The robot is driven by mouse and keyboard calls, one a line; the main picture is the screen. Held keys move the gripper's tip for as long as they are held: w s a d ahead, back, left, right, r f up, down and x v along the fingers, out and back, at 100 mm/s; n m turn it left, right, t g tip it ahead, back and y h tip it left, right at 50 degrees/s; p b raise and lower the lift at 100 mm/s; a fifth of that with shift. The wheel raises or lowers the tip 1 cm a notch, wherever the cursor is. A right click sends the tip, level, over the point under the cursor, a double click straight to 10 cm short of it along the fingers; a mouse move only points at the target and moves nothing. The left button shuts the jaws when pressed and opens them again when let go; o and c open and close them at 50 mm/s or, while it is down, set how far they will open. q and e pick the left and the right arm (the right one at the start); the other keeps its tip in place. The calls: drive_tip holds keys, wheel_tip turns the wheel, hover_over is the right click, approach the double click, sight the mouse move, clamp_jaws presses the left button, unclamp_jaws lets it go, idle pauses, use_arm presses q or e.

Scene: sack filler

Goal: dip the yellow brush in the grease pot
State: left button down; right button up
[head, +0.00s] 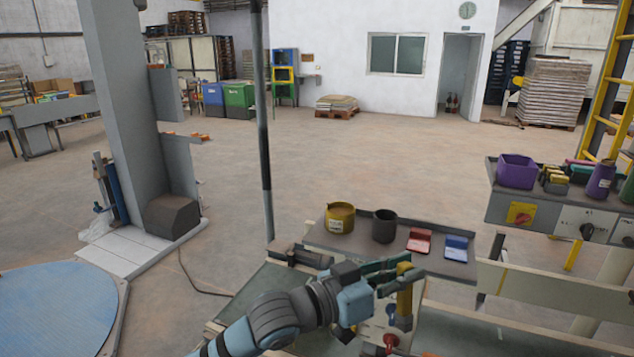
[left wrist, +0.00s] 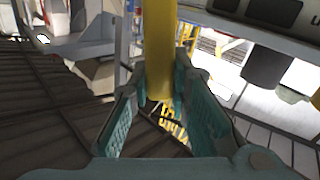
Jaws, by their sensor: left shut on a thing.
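My left gripper (head: 398,276) is shut on the yellow brush (head: 404,298), gripping its handle, with the dark head hanging down. The brush is about upright, in front of the shelf tray. In the left wrist view the yellow handle (left wrist: 158,50) stands between the teal fingers (left wrist: 160,95). An ochre pot (head: 340,218) with a pale label and a dark pot (head: 384,226) stand on the tray, behind and left of the brush. I cannot tell for certain which is the grease pot. The brush is apart from both. My right gripper is not in view.
The grey tray (head: 315,237) also bears a red holder (head: 419,240) and a blue holder (head: 456,248). To the right, a machine panel (head: 535,214) carries a purple bin (head: 517,171) and a purple container (head: 600,180). A thin dark post (head: 264,130) rises left of the tray.

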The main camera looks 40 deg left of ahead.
use_arm(q)
drive_tip(key=w+a+r+n+t+y+p, duration=0.15)
drive_tip(key=w+a+r+n+y, duration=0.35)
drive_tip(key=a+r, duration=0.5)
drive_tip(key=w+a+r+n+g+y, duration=0.1)
drive_tip(key=a+r+n+y, duration=0.25)
drive_tip(key=a, duration=0.35)
drive_tip(key=w+a+r+n+y, duration=0.2)
drive_tip(key=a+r+y, duration=0.25)
drive_tip(key=a, duration=0.25)
wheel_tip(320, 180, down, 7)
drive_tip(key=b, duration=0.3)
drive_tip(key=shift+s+r+b, duration=0.2)
drive_tip(key=shift+b, duration=0.15)
drive_tip(key=shift+d+f+b, duration=0.15)
drive_tip(key=shift+f+b, duration=0.25)
drive_tip(key=shift+f, duration=0.1)
wheel_tip(320, 180, up, 7)
drive_tip(key=p, duration=0.6)
